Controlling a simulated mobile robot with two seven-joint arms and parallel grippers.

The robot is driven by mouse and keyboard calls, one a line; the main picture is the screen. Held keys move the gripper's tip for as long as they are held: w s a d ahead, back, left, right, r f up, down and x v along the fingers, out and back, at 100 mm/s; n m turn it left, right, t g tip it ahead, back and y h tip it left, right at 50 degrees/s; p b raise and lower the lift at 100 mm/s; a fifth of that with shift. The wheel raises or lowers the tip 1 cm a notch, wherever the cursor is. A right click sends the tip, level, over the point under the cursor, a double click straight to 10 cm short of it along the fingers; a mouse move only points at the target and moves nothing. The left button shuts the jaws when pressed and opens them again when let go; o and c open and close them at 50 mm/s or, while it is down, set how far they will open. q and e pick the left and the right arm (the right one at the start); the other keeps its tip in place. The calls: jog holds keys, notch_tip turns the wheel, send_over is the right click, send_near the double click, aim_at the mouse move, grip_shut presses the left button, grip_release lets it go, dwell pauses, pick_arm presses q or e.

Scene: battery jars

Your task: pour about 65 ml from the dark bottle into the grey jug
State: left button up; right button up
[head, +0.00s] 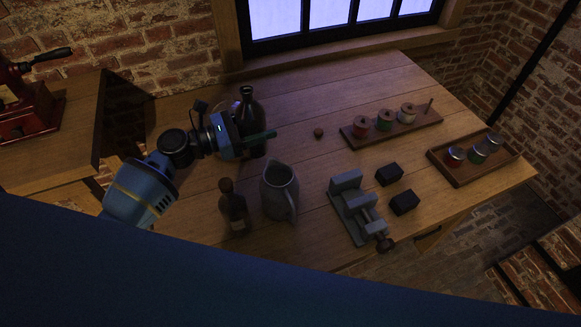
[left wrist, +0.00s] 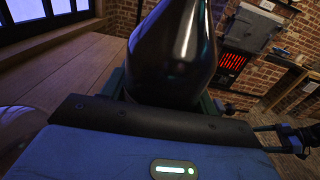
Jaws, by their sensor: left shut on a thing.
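The dark bottle (head: 247,105) stands upright at the back left of the wooden table in the head view. My left gripper (head: 257,138) is shut around its body. In the left wrist view the dark glossy bottle (left wrist: 172,55) fills the space between the fingers; its top is out of that frame. The grey jug (head: 280,190) stands upright in front and to the right of the bottle, its handle toward the front. I cannot see any liquid level in the jug. My right gripper is in neither view.
A smaller brown bottle (head: 233,207) stands left of the jug. A grey vise (head: 354,205) and two dark blocks (head: 396,189) are right of it. A spool rack (head: 393,130) and a tray of jars (head: 471,174) lie further right. A small brown ball (head: 318,132) lies mid-table.

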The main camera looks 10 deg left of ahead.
pick_arm(q)
jog(key=shift+w+d+f, duration=0.3)
jog(key=shift+d+f, duration=0.05)
jog(key=shift+f, duration=0.15)
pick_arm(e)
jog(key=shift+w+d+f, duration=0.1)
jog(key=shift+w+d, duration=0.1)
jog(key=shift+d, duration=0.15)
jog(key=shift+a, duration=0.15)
